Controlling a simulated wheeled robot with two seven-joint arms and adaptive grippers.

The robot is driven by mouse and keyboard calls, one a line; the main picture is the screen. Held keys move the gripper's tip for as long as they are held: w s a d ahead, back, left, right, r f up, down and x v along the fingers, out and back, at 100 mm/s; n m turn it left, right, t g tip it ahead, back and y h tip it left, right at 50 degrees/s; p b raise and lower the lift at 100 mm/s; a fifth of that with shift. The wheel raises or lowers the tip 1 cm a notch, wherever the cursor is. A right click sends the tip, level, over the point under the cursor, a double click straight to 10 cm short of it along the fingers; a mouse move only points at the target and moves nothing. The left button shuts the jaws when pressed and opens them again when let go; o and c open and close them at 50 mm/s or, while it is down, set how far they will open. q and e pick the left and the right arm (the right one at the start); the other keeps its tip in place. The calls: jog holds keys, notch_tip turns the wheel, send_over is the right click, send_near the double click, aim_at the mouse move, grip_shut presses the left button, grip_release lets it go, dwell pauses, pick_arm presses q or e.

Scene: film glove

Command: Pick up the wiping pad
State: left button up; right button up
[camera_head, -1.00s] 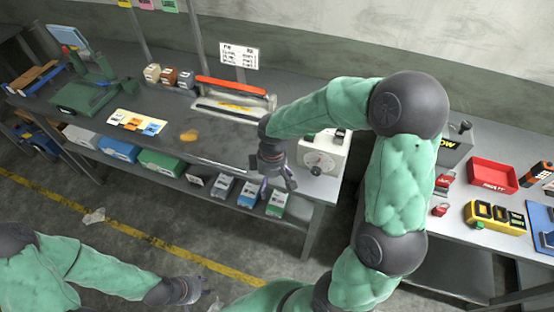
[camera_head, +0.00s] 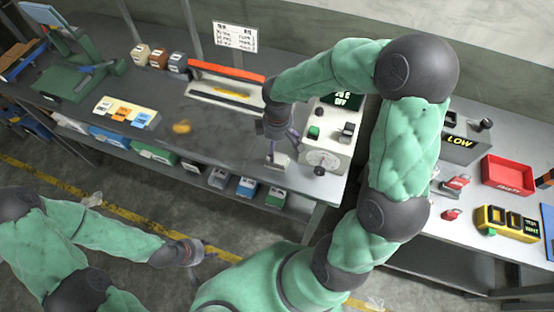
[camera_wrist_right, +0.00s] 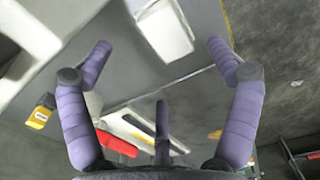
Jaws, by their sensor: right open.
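A small pale block (camera_head: 279,161), which looks like the wiping pad, sits near the front edge of the bench. It is a white block (camera_wrist_right: 165,31) in the right wrist view. My right gripper (camera_head: 279,142) is right above it in the head view, partly covering it. In the right wrist view my right gripper (camera_wrist_right: 158,48) is open, with purple fingers spread on both sides of the block and nothing held. Whether a finger touches the block cannot be told. My left gripper (camera_head: 204,252) is low, away from the bench; its fingers are too small to read.
A white box with a dial (camera_head: 326,152) stands just right of my right gripper. A sealer with a red bar (camera_head: 228,72) lies behind. A small yellow-orange thing (camera_head: 182,127) and a card of labelled pieces (camera_head: 126,112) lie left. A red tray (camera_head: 508,174) is on the right bench.

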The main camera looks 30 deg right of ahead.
aim_at(278, 155)
jog(key=shift+f, duration=0.85)
jog(key=shift+s+f+b, duration=0.1)
jog(key=shift+f+b, duration=0.75)
jog(key=shift+f, duration=1.8)
jog(key=c, duration=1.3)
